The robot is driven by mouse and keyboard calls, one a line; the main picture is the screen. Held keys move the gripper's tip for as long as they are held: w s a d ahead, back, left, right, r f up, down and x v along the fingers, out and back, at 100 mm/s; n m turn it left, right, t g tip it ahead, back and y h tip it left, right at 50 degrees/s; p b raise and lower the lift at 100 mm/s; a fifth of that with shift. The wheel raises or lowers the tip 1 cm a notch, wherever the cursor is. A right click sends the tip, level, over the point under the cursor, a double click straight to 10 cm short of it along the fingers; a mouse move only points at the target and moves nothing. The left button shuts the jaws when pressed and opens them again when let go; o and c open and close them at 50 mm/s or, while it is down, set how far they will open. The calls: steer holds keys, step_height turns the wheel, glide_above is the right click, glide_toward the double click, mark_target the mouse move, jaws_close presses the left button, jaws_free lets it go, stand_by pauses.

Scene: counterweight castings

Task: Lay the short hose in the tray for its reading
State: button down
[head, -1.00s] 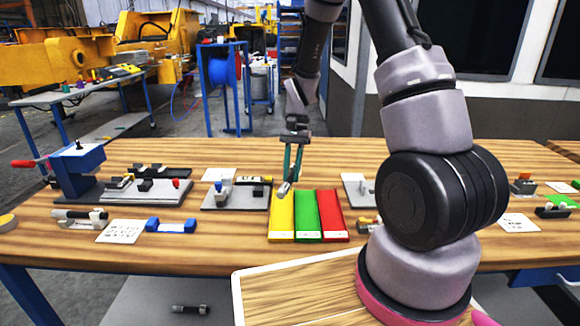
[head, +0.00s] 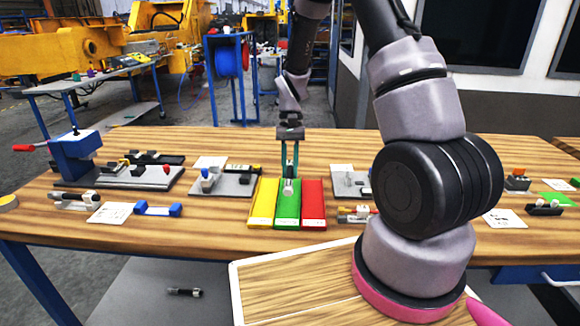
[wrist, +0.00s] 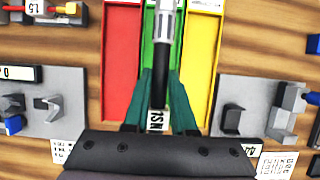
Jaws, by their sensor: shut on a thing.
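My gripper (head: 289,172) is shut on the short hose (wrist: 159,65), a black piece with a pale metal end fitting. In the wrist view the hose runs lengthwise between the teal fingers, in line with the green tray (wrist: 148,52). In the head view its metal end (head: 288,188) shows below the fingertips, over the green tray (head: 287,212). The yellow tray (head: 263,208) and red tray (head: 313,205) flank the green one; both look empty. I cannot tell whether the hose touches the green tray's floor.
Grey fixtures stand left (head: 226,185) and right (head: 349,184) of the trays. A blue-ended tool (head: 158,209) and a paper card (head: 110,213) lie front left. A black piece with metal ends (head: 184,292) lies below the table. Bare wood is free in front of the trays.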

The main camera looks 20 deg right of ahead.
steer(key=shift+f, duration=2.35)
steer(key=shift+f, duration=0.65)
steer(key=c, duration=0.7)
jaws_free()
steer(key=shift+o, duration=0.2)
steer(key=shift+r, duration=3.5)
steer(key=shift+r, duration=0.1)
steer(key=s+d+r+t, duration=0.2)
steer(key=s+r+t, duration=0.2)
steer(key=r, duration=0.9)
steer(key=s+d+r+t, duration=0.2)
steer(key=s+r+t, duration=0.15)
steer(key=r, duration=0.85)
steer(key=s+d+r+t, duration=0.1)
steer(key=s+r+t, duration=0.3)
steer(key=s+r, duration=0.2)
steer(key=shift+s+d+r+m+y, duration=0.15)
steer(key=shift+s+r+m+y, duration=0.15)
steer(key=shift+s, duration=0.9)
